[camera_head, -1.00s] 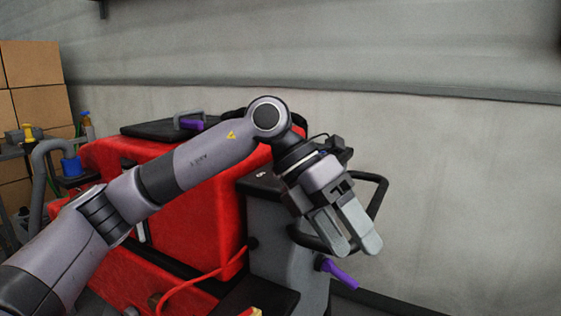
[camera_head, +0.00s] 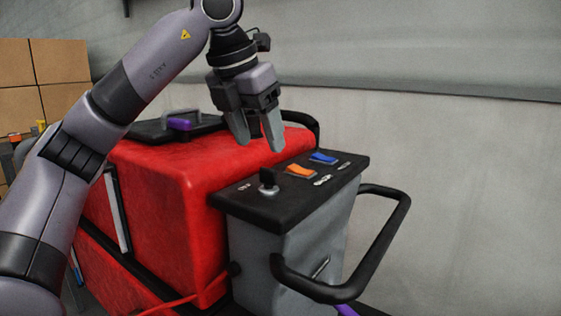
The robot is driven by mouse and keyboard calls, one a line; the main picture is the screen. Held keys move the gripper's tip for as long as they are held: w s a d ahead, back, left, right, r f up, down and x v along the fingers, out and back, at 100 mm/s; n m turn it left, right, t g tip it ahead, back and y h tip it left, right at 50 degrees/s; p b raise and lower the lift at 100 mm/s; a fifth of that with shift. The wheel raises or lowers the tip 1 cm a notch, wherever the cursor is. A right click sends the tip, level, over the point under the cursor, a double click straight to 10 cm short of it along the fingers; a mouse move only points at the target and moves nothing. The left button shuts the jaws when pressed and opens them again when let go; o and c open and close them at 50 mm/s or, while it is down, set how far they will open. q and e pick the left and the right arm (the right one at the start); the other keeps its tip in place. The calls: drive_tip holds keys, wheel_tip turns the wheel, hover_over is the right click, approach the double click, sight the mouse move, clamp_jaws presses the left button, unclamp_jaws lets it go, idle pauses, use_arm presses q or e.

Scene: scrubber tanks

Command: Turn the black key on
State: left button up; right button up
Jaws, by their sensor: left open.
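The black key (camera_head: 268,180) stands upright on the left part of the black control panel (camera_head: 255,205), which tops the grey rear column of the red scrubber. My left gripper (camera_head: 259,146) is open and empty, pointing down. In the picture its fingertips show just above the key, with a gap between them. How far they are from the key in depth I cannot tell. Nothing hides the key. My right gripper does not show.
An orange switch (camera_head: 300,171) and a blue switch (camera_head: 323,158) sit right of the key. A black handlebar (camera_head: 384,238) loops around the column's right side. The red tank (camera_head: 160,180) lies left. A grey wall (camera_head: 440,160) stands behind.

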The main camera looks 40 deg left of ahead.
sight(267, 168)
use_arm(q)
drive_tip(key=x, duration=0.6)
drive_tip(key=shift+f, duration=0.3)
drive_tip(key=c, duration=1)
